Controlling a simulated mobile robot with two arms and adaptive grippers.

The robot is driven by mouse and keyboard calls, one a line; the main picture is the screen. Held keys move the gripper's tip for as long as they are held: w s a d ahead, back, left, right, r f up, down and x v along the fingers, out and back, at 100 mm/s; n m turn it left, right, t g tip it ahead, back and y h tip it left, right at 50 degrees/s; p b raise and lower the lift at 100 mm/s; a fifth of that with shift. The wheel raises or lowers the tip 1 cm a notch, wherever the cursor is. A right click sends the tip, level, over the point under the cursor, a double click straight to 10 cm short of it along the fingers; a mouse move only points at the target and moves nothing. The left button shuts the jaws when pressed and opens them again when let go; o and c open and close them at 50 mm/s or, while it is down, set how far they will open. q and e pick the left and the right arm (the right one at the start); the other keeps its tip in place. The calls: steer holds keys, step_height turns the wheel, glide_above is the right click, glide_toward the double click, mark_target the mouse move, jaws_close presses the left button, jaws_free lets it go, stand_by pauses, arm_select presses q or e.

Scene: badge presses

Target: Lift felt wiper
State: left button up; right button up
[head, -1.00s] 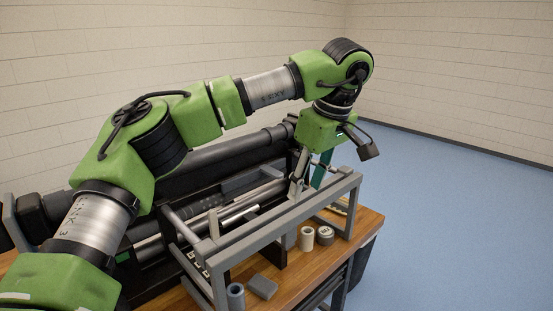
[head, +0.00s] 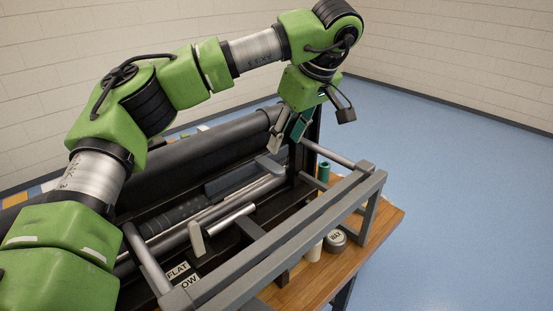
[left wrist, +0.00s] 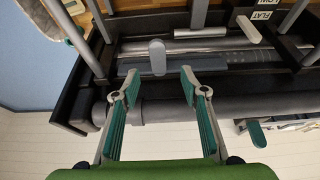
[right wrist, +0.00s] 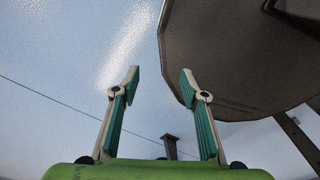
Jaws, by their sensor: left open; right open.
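A long dark grey bar with a pale upright paddle handle (head: 268,168) lies in the machine's bed and looks like the felt wiper; I cannot see its underside. In the left wrist view the handle (left wrist: 158,58) stands just beyond the fingertips, roughly between them. My left gripper (head: 286,140) is open and empty, pointing down above the right end of the bed, close to that handle and apart from it. My right gripper (right wrist: 160,84) is open and empty, and shows only in its own wrist view, away from the machine.
A second pale handle (head: 197,240) stands nearer the front, beside a metal rod (head: 232,218). A grey frame rail (head: 280,240) borders the bed's front. A tin marked WAX (head: 336,240) and a green cylinder (head: 323,172) stand on the right. A large round dark surface (right wrist: 240,50) is near my right gripper.

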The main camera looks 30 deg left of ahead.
mark_target(273, 166)
arm_select(q)
steer(key=x, duration=0.4)
steer(key=shift+w+a+f+p, duration=0.2)
steer(key=shift+w+a+p, duration=0.05)
steer(key=shift+w+p, duration=0.1)
steer(key=p+x, duration=0.1)
steer(key=x, duration=0.2)
steer(key=shift+a+f, duration=0.15)
steer(key=shift+f, duration=0.5)
steer(key=shift+a+f, duration=0.15)
steer(key=shift+f, duration=0.1)
steer(key=shift+w, duration=0.1)
steer(key=c, duration=1.1)
jaws_close()
arm_select(e)
steer(key=shift+w+a+r, duration=0.2)
steer(key=shift+w+r, duration=0.1)
steer(key=shift+r, duration=0.15)
steer(key=shift+w+a+r, duration=0.15)
steer(key=shift+w+r, duration=0.1)
steer(key=shift+r, duration=0.2)
